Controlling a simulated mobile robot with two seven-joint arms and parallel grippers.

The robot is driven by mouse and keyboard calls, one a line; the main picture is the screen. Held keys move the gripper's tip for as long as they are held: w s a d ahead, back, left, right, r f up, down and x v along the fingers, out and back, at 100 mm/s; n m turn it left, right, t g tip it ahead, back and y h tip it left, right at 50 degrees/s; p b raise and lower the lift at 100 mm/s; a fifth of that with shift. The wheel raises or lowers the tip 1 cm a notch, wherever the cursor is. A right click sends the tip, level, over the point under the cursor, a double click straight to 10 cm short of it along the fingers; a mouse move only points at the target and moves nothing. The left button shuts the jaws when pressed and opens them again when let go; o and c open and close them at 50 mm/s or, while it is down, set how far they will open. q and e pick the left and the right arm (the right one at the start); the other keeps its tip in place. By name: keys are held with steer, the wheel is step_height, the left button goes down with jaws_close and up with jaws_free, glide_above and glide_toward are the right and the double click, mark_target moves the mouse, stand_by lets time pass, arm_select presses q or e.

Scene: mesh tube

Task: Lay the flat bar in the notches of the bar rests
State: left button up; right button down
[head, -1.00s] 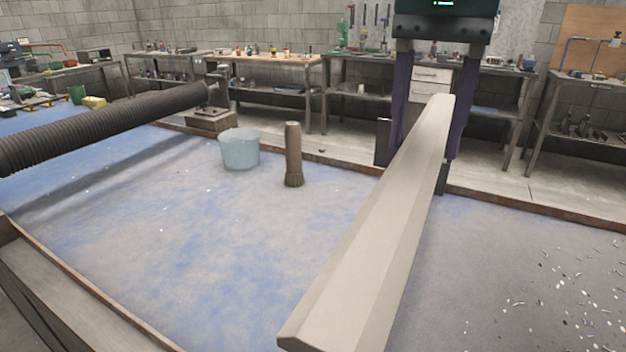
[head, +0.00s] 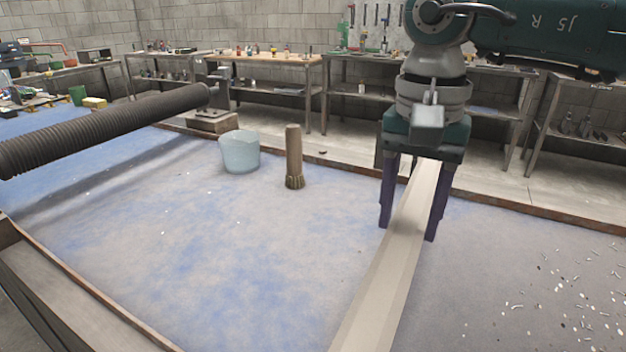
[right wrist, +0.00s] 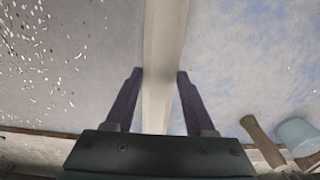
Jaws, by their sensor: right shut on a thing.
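The flat bar (head: 385,285) is a long pale beam with bevelled edges. In the head view it runs from my right gripper (head: 408,230) down to the bottom edge, where its near end is cut off. The two dark purple fingers stand on either side of the bar near its far end, shut on it. In the right wrist view the bar (right wrist: 163,40) passes between the fingertips (right wrist: 160,73) and runs off the top edge. I cannot make out the notched bar rests in either view. My left gripper is not in view.
A dark ribbed tube (head: 110,125) spans the left, its far end at a metal stand (head: 212,120). A pale blue bucket (head: 240,152) and a wooden-handled brush (head: 294,160) stand on the blue-grey table (head: 200,250). Metal scraps (head: 560,295) lie scattered at right.

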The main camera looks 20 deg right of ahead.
mark_target(406, 225)
steer(key=shift+c, duration=1.2)
jaws_free()
steer(key=shift+r, duration=0.35)
step_height(406, 225, up, 11)
steer(key=b, duration=0.1)
steer(key=shift+r, duration=0.2)
